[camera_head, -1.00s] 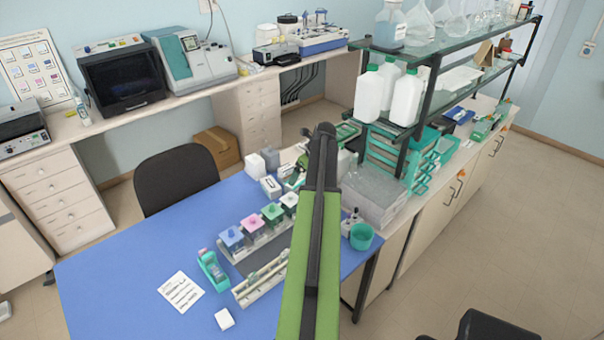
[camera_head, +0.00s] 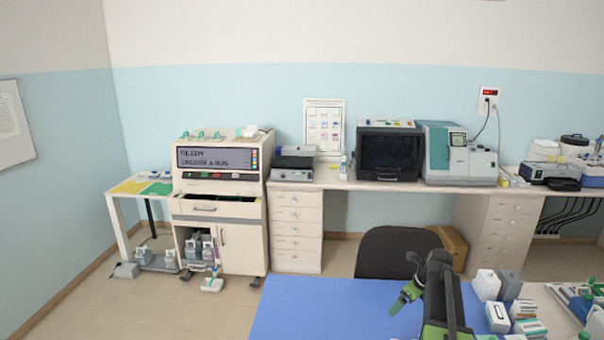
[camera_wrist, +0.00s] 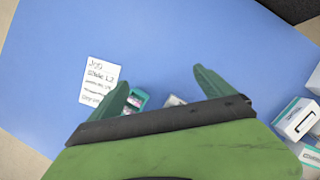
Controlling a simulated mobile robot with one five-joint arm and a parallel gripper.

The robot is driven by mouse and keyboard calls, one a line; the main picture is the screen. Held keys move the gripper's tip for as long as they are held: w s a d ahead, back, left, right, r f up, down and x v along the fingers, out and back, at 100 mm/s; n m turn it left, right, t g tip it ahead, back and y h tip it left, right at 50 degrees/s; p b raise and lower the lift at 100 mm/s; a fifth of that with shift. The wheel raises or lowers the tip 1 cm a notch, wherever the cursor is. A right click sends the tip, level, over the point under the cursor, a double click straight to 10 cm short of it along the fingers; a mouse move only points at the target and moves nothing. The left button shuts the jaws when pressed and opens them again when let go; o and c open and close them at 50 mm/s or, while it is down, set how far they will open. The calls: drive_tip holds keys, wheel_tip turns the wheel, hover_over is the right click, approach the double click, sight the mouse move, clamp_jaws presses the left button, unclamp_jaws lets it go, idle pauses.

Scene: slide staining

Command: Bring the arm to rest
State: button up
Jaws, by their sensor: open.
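My gripper (camera_wrist: 162,90) is open in the wrist view. Its two green fingers stand apart, with bare blue table (camera_wrist: 175,45) beyond them and nothing held between them. In the head view, my gripper (camera_head: 403,298) shows at the end of my folded dark and green arm, over the right part of the blue table (camera_head: 310,310). Its fingertips are too small there to tell apart. A handwritten white card (camera_wrist: 99,82) lies left of the fingers. A teal holder (camera_wrist: 138,98) is partly hidden by the left finger.
White and grey boxes (camera_head: 498,318) stand on the table right of my arm. A black chair (camera_head: 398,250) is behind the table. A staining machine (camera_head: 218,200) and a long bench (camera_head: 350,186) line the wall. The table's left part is clear.

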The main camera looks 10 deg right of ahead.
drive_tip(key=s+a+f+n+g+b, duration=0.1)
drive_tip(key=a+f+n+b, duration=0.4)
drive_tip(key=a, duration=1)
drive_tip(key=a+f+n+g, duration=0.1)
drive_tip(key=a+f+n, duration=0.2)
drive_tip(key=a+n, duration=0.75)
drive_tip(key=s+a+f+n+g+b, duration=0.15)
drive_tip(key=s+a+n, duration=0.35)
drive_tip(key=a, duration=0.7)
drive_tip(key=s+d+n+h, duration=0.1)
drive_tip(key=s+n, duration=0.4)
drive_tip(key=n, duration=0.5)
drive_tip(key=shift+s+d+n+g, duration=0.35)
drive_tip(key=shift+d, duration=0.15)
